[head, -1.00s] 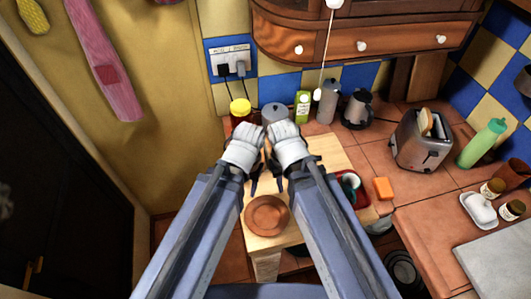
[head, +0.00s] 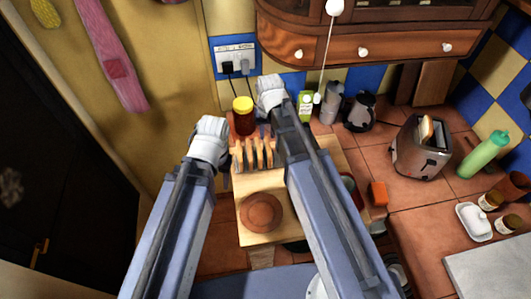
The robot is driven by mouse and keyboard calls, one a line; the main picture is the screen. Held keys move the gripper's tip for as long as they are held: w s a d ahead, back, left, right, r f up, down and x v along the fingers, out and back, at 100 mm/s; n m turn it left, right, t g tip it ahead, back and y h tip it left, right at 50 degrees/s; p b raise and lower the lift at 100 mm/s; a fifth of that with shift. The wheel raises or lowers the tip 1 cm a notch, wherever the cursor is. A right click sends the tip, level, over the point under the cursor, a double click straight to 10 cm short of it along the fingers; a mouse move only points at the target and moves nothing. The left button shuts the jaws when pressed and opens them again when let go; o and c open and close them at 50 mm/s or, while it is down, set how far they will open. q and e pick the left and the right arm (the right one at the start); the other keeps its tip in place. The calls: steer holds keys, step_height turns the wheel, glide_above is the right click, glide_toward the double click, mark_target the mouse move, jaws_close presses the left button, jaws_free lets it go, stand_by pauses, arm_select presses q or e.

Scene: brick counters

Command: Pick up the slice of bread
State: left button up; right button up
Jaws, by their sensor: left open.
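Several upright slices of bread (head: 253,154) stand in a row, seemingly in a rack, at the far part of the wooden board in the head view. Another bread slice (head: 427,130) sticks out of the toaster (head: 420,150) at the right. My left gripper (head: 226,166) is open, just left of the row of slices; its fingers are mostly hidden under its white wrist. My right gripper (head: 267,128) is behind the row's right end. Its fingers are largely hidden by my arm, so its opening cannot be told.
A brown plate (head: 261,212) lies on the wooden board (head: 245,236). A yellow-lidded jar (head: 243,122) stands behind the bread. A green-and-white carton (head: 305,104), canister (head: 331,103) and kettle (head: 360,112) stand along the wall.

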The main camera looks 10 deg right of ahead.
mark_target(268, 144)
steer(key=shift+w+d+f+b, duration=0.1)
steer(key=shift+w+f+b, duration=0.05)
steer(key=shift+f+b, duration=1.6)
steer(key=shift+w+d+f+b, duration=0.1)
steer(key=shift+f+b, duration=1.4)
steer(key=shift+f, duration=0.3)
steer(key=shift+r, duration=0.1)
jaws_close()
